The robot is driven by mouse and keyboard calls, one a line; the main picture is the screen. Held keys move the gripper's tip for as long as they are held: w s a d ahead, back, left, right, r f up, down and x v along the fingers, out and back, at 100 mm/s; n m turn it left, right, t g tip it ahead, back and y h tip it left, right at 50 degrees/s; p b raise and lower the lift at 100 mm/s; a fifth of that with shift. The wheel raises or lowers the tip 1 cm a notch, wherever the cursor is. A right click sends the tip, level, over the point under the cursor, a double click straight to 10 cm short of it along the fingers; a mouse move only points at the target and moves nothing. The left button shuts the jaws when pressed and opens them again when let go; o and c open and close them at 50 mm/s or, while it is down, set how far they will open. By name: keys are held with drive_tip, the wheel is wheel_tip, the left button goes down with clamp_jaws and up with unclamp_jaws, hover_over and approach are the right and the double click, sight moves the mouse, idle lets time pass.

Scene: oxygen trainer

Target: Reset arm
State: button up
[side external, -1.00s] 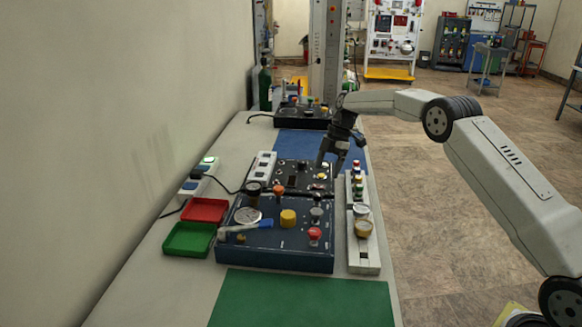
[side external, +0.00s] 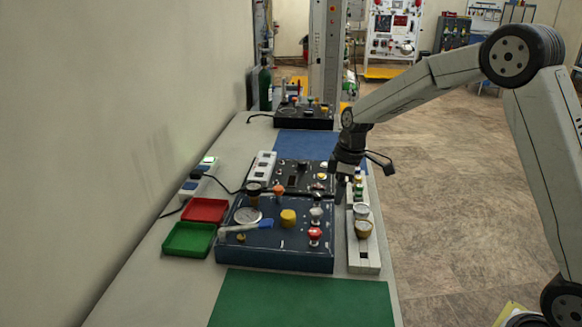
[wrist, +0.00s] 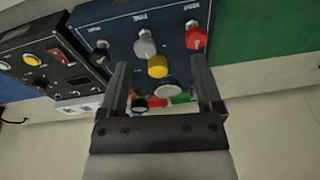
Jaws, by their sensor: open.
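My gripper (side external: 342,192) points down above the right side of the bench, by the right edge of the blue control box (side external: 273,240) and the strip of small parts. In the wrist view my gripper (wrist: 163,85) has its two fingers apart with nothing held between them. The blue box also shows in the wrist view (wrist: 118,42), with a yellow knob, a grey knob and a red knob on it. In the side view the box carries a gauge, a blue-handled lever and several knobs.
A white strip (side external: 364,262) with small round jars lies right of the box. A red tray (side external: 205,210) and a green tray (side external: 188,240) lie left. A smaller black panel (side external: 300,177) stands behind. The green mat (side external: 300,300) in front is clear.

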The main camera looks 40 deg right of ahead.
drive_tip(key=s+a+f+m, duration=0.1)
drive_tip(key=s+m, duration=0.3)
drive_tip(key=s, duration=0.6)
drive_tip(key=s+a+f+m+t+h, duration=0.1)
drive_tip(key=s+a+m, duration=0.3)
drive_tip(key=s, duration=0.6)
drive_tip(key=shift+f+t+h, duration=0.25)
drive_tip(key=shift+t+h, duration=0.05)
